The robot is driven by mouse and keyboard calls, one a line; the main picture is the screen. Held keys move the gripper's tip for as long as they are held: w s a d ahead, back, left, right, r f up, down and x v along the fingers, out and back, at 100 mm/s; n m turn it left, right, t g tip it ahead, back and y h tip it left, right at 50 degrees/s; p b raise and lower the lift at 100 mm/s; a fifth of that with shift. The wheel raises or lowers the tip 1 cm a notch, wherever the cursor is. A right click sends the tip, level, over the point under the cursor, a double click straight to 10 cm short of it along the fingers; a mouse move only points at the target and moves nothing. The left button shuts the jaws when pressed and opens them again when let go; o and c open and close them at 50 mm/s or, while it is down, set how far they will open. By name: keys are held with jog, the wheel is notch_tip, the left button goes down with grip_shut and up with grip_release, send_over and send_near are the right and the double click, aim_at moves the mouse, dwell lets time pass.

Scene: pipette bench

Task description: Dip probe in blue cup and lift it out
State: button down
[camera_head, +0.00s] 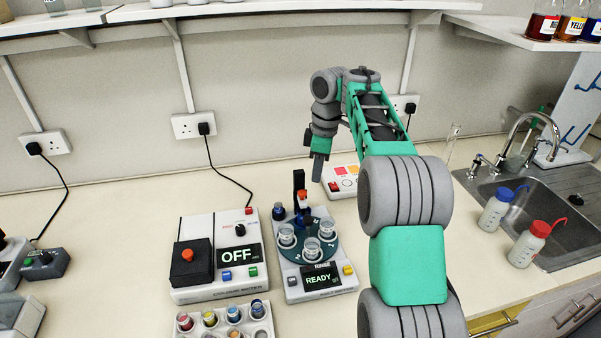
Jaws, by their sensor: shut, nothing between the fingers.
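My gripper (317,176) points down, shut and empty, above the back of the bench. It is a little above and to the right of the rinse device (318,279), whose display reads READY. A dark upright post with an orange-red part (303,199) stands at the back of this device; it may be the probe, but I cannot tell. Several clear cups sit on its round dark plate. A cup with blue contents (257,308) is at the right of the back row in the white rack (233,331) at the front. The gripper is far from it.
A grey unit with an OFF display (219,290) and a black block stands left of the rinse device. A white panel with coloured squares (341,182) lies behind my arm. Wash bottles (527,245) and a sink are at right.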

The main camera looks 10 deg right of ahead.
jog(key=r+p, duration=0.1)
jog(key=r, duration=0.1)
jog(key=r+p, duration=0.1)
jog(key=r, duration=0.1)
jog(key=shift+s+d+r+p, duration=0.1)
jog(key=shift+d+r+p, duration=0.1)
jog(key=shift+r+p, duration=0.2)
jog(key=shift+f, duration=0.1)
jog(key=s+a+r+m+t, duration=0.1)
jog(key=s+a+r+m, duration=0.15)
jog(key=s, duration=0.25)
jog(key=s+a+r+m+t, duration=0.1)
jog(key=s+a+r+m, duration=0.1)
jog(key=s+a+m, duration=0.3)
jog(key=s+d+f+m+t, duration=0.1)
jog(key=s+f+m, duration=0.2)
jog(key=s, duration=0.5)
jog(key=s+d+f+m+t+h+b, duration=0.1)
jog(key=s+d+f+m, duration=0.1)
jog(key=s+f, duration=0.3)
jog(key=s+m, duration=0.1)
jog(key=s, duration=0.2)
jog(key=shift+s+d, duration=0.2)
jog(key=shift+s, duration=0.1)
jog(key=c, duration=2.2)
grip_release()
